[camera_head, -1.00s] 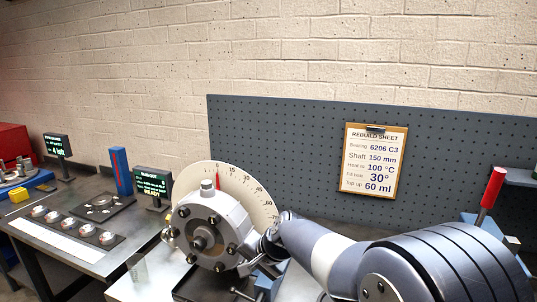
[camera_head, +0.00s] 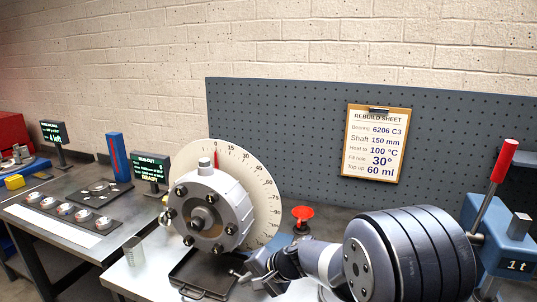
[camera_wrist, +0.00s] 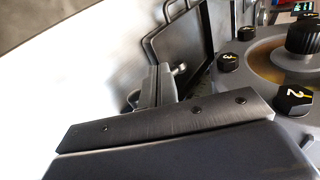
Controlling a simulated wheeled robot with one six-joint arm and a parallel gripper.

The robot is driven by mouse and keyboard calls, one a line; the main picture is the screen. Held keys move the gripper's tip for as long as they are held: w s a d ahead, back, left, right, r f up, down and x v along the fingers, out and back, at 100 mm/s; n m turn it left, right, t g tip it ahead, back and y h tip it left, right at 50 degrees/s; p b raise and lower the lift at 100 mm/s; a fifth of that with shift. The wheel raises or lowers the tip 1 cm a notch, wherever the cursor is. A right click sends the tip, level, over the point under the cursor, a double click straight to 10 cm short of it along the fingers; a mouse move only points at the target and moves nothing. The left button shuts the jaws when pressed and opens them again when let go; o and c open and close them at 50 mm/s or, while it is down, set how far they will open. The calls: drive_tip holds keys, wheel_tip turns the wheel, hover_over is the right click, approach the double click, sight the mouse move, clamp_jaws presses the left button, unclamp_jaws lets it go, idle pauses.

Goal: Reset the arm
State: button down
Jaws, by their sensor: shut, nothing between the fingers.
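My gripper (camera_head: 243,277) is at the lower middle of the head view, low beside the right edge of a dark drip tray (camera_head: 203,281). In the wrist view my gripper (camera_wrist: 160,84) is shut and empty, its jaws pointing toward the tray (camera_wrist: 192,40). My arm reaches in from the lower right of the head view. The grey rotor housing (camera_head: 213,212) stands in front of a round angle dial (camera_head: 262,190), apart from my gripper. Its numbered bolts show at the right of the wrist view (camera_wrist: 292,98).
A red funnel (camera_head: 302,214) stands behind my arm. A blue press (camera_head: 508,245) with a red-handled lever is at the right. A pegboard (camera_head: 290,130) holds the rebuild sheet (camera_head: 375,143). A small clear beaker (camera_head: 134,251) stands left of the tray. A side bench with screens is at the left.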

drive_tip(key=shift+s+d+f+y+b, duration=0.25)
drive_tip(key=shift+f+y+b, duration=0.45)
drive_tip(key=shift+b, duration=0.55)
drive_tip(key=shift+w+d+t+y+b, duration=0.1)
drive_tip(key=shift+d+t+y+b, duration=0.5)
drive_tip(key=shift+b, duration=0.65)
drive_tip(key=y+b, duration=0.1)
drive_tip(key=d+t+y+b, duration=0.1)
drive_tip(key=b, duration=0.1)
drive_tip(key=shift+w+d+r+m+t, duration=0.1)
drive_tip(key=shift+w+m+t, duration=0.15)
drive_tip(key=shift+m+t, duration=0.05)
drive_tip(key=b, duration=0.1)
drive_tip(key=d+t, duration=0.1)
drive_tip(key=y+b, duration=0.1)
drive_tip(key=shift+w+d+r+t+b, duration=0.3)
drive_tip(key=shift+d+t+b, duration=0.05)
drive_tip(key=shift+d+t, duration=0.05)
drive_tip(key=shift+d+t+y+b, duration=0.3)
drive_tip(key=shift+d+y+b, duration=0.15)
drive_tip(key=shift+y, duration=0.15)
drive_tip(key=shift+s+r, duration=0.15)
